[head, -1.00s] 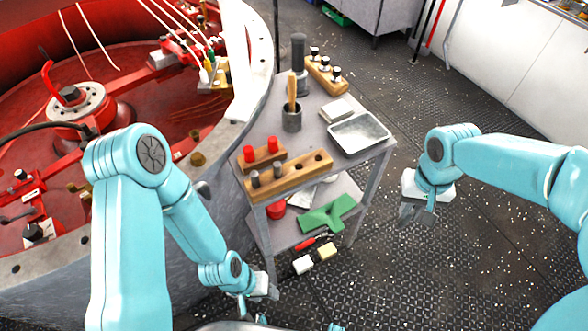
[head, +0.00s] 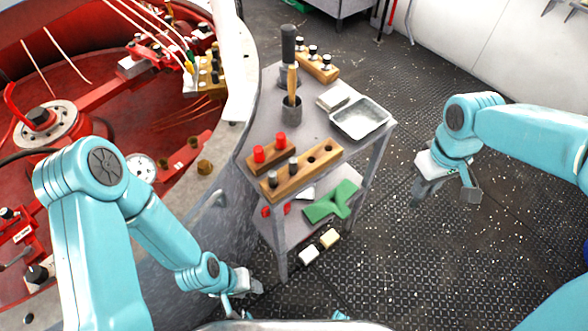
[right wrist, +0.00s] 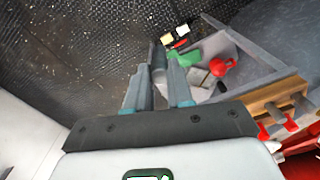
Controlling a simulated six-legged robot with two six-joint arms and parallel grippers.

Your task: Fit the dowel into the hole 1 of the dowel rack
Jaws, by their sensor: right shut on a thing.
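The dowel rack (head: 303,172) is a long wooden block at the near edge of the cart's top shelf. Grey pegs stand in its two left holes; the two right holes are empty. My right gripper (head: 443,196) hangs over the floor to the right of the cart, apart from the rack. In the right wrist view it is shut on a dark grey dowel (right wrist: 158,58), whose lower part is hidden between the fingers. The rack also shows at the right of that view (right wrist: 276,97). My left gripper (head: 246,286) is low, left of the cart; its jaws are unclear.
The grey cart (head: 254,125) also holds a block with red pegs (head: 262,155), a metal tray (head: 362,119) and a dark cup (head: 291,109). A green piece (head: 331,202) lies on its lower shelf. The large red-lined ring stands left; open deck floor lies right.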

